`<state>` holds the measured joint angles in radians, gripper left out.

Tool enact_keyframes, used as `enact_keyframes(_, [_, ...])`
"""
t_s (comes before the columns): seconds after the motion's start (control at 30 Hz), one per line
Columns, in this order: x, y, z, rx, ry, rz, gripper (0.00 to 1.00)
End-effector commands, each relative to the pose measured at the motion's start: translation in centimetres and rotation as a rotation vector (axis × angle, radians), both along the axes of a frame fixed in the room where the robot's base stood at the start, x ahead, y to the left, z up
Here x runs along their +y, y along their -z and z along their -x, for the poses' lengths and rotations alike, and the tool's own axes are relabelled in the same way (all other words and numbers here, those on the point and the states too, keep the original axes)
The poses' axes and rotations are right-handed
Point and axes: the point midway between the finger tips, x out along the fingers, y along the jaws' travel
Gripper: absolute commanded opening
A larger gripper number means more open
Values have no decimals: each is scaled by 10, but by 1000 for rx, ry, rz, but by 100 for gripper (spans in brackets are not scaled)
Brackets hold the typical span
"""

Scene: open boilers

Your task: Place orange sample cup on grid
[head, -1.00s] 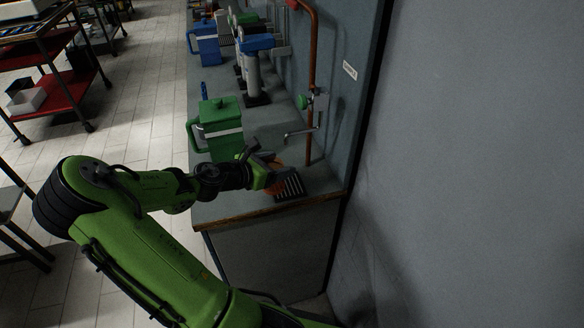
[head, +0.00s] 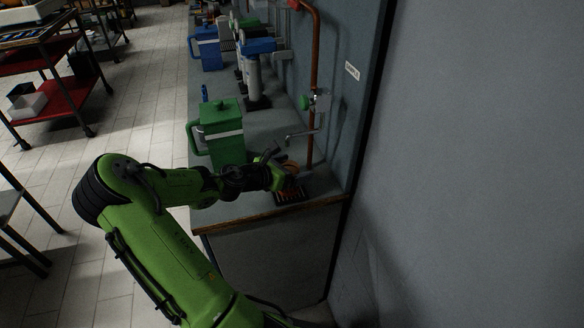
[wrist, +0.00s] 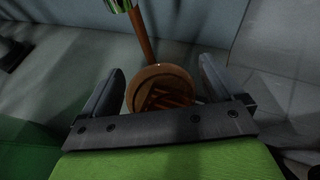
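The orange sample cup (head: 291,167) is at the grid (head: 290,194), a dark slatted drain at the near end of the bench. In the wrist view the see-through cup (wrist: 160,88) shows its round rim and dark slats through it. It appears upright on the grid, though its base contact is hard to see. My gripper (head: 280,166) is just left of the cup in the head view. In the wrist view its fingers (wrist: 161,68) are spread on either side of the cup, with narrow gaps, so it looks open.
A green jug-like container (head: 221,133) stands close behind my wrist. A copper pipe (head: 314,80) with a green-knobbed tap (head: 306,103) and thin spout rises beside the grid. The wall (head: 470,150) bounds the right. Blue containers (head: 207,48) stand farther back.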

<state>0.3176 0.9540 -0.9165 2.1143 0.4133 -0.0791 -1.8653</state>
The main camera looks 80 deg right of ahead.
Motion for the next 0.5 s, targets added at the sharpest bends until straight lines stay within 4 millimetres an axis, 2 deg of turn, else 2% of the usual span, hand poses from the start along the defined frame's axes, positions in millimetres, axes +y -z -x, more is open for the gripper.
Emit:
enact_keyframes(0.3, [1,-4,-1,-1,-1,1,94])
enact_keyframes(0.37, [8,-8,-7,0,-4,0,94])
enact_keyframes(0.5, [36,-22,-25,-1,-8,-2,94])
